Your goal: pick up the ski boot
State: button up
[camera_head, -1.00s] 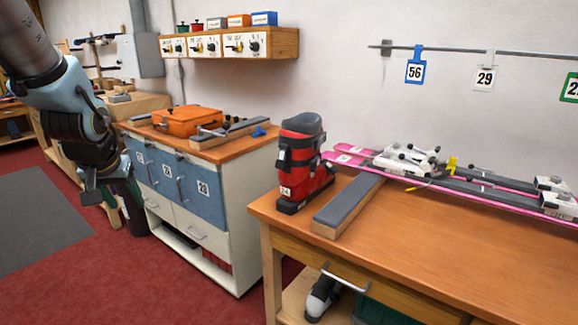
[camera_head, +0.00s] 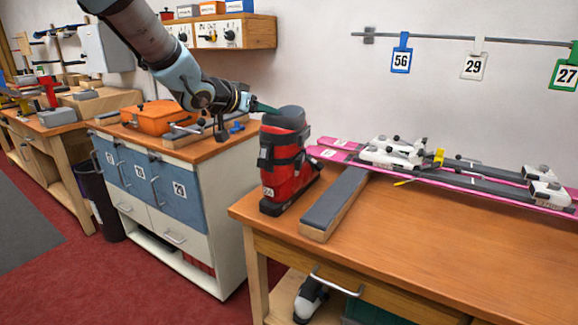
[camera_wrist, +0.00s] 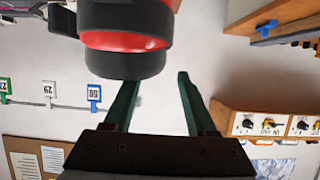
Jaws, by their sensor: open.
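The red and black ski boot (camera_head: 285,172) stands upright on the left end of the wooden bench (camera_head: 420,250), with a white number tag low on its side. My gripper (camera_head: 264,107) is at the upper left of the boot, its green fingers pointing toward the black cuff. In the wrist view the boot's cuff (camera_wrist: 125,58) fills the upper middle. My gripper (camera_wrist: 159,82) is open there, one finger overlapping the cuff's edge and the other to its right. No grip on the boot shows; whether the fingers touch it I cannot tell.
A grey-topped wooden block (camera_head: 335,203) lies right beside the boot. Pink skis (camera_head: 470,185) with white bindings lie behind it. A cabinet (camera_head: 165,190) with an orange case (camera_head: 155,117) stands to the left. The bench's front right is clear.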

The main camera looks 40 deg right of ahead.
jog(key=shift+p+x, duration=0.55)
jog(key=shift+x, duration=2.1)
grip_shut()
jog(key=shift+a, duration=0.1)
